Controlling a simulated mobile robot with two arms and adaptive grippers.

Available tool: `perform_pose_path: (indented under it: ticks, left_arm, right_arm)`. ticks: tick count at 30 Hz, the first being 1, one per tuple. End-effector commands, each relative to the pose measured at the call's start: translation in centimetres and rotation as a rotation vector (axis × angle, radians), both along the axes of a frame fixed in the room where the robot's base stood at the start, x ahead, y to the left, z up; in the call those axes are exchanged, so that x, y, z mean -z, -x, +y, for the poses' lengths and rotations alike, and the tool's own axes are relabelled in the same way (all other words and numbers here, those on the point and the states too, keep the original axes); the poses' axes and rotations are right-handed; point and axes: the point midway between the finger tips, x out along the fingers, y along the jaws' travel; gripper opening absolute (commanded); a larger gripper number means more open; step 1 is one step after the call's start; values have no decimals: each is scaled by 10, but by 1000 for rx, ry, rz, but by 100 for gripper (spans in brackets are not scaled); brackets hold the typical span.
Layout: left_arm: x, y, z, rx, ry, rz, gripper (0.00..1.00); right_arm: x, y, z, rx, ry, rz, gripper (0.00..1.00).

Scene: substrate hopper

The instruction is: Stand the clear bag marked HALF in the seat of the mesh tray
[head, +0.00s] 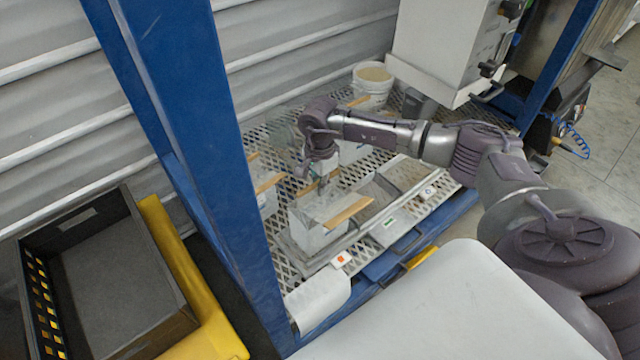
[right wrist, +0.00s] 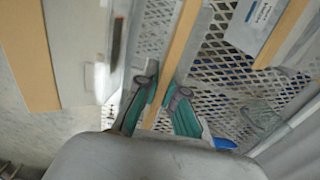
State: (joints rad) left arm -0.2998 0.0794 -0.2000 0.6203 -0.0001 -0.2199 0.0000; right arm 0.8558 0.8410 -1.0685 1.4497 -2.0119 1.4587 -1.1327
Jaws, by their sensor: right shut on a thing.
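My right gripper (head: 322,186) points down over the mesh tray (head: 285,268). In the right wrist view its teal-padded fingers (right wrist: 163,97) are shut on a tan top strip (right wrist: 182,45), which appears to belong to a clear bag. Just in front of the gripper in the head view, a clear bag with pale contents (head: 318,236) and a tan strip (head: 348,211) stands on the mesh. I cannot tell whether this is the held bag. The mark HALF cannot be read on any bag. My left gripper is out of view.
More bags with tan strips (head: 268,184) stand behind the post. A white bucket (head: 372,85) is at the back. Coloured labels (head: 341,259) line the tray's front rail. A blue post (head: 205,130) rises left of the tray; a dark crate (head: 150,335) stands beyond it.

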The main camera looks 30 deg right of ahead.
Motion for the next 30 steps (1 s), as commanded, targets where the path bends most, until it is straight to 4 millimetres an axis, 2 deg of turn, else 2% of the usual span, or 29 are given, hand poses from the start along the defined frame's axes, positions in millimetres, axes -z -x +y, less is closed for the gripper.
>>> perform_pose_path:
  ticks: [20,21,25,30]
  left_arm:
    - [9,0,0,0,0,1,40]
    - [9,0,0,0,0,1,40]
    - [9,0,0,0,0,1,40]
    - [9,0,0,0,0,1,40]
  right_arm:
    - [10,0,0,-1,0,0,0]
    - [10,0,0,-1,0,0,14]
    - [10,0,0,-1,0,0,36]
    - [10,0,0,-1,0,0,37]
